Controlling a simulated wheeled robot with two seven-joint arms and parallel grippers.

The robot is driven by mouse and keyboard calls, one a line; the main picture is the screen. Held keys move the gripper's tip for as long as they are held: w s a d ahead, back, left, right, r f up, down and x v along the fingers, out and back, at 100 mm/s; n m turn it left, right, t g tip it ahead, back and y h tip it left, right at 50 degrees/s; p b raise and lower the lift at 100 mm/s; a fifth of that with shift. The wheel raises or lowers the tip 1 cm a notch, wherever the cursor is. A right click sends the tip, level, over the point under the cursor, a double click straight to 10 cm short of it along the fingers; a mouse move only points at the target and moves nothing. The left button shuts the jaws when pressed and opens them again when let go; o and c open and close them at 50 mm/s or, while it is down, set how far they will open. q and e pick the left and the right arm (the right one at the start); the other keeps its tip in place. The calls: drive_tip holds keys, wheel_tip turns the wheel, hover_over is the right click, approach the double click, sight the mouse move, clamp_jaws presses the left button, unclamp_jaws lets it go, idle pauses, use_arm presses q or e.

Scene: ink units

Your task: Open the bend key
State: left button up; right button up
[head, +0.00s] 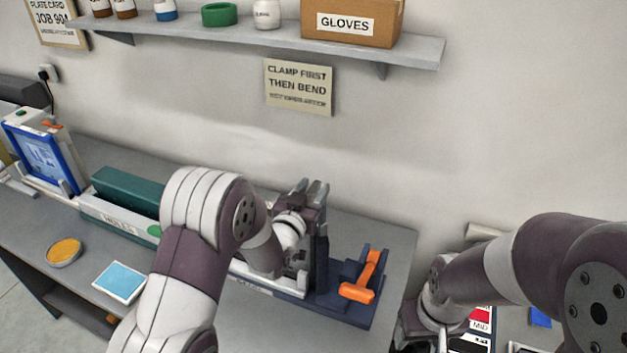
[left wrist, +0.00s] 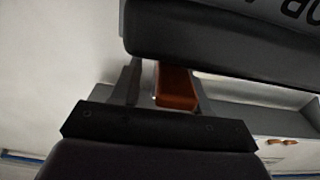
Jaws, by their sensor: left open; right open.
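An orange-handled lever (head: 359,288) sits in a dark blue bracket at the right end of a bench device (head: 320,262). No readable label shows whether it is the bend key. My left gripper (head: 309,188) is open at the device's upright part, left of and above the lever; my arm hides much of the device. In the left wrist view, an orange-brown block (left wrist: 175,88) shows between the grey fingers of my left gripper (left wrist: 163,80), below a dark bar with lettering. I cannot tell whether they touch it. My right gripper (head: 412,335) is open, low at the right, partly cut off.
A green binder in a labelled tray (head: 108,222), a blue pad (head: 119,281) and a yellow round dish (head: 64,251) lie left on the bench. A shelf (head: 415,50) with a gloves box (head: 350,22) hangs above. The bench's back right corner (head: 395,240) is clear.

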use_arm(q)
drive_tip(key=shift+d+r, duration=0.15)
drive_tip(key=shift+d, duration=0.05)
drive_tip(key=shift+w, duration=0.1)
drive_tip(key=shift+w+a+f, duration=0.1)
drive_tip(key=shift+w+f, duration=0.2)
drive_tip(key=shift+w, duration=0.2)
drive_tip(key=shift+c, duration=0.6)
clamp_jaws()
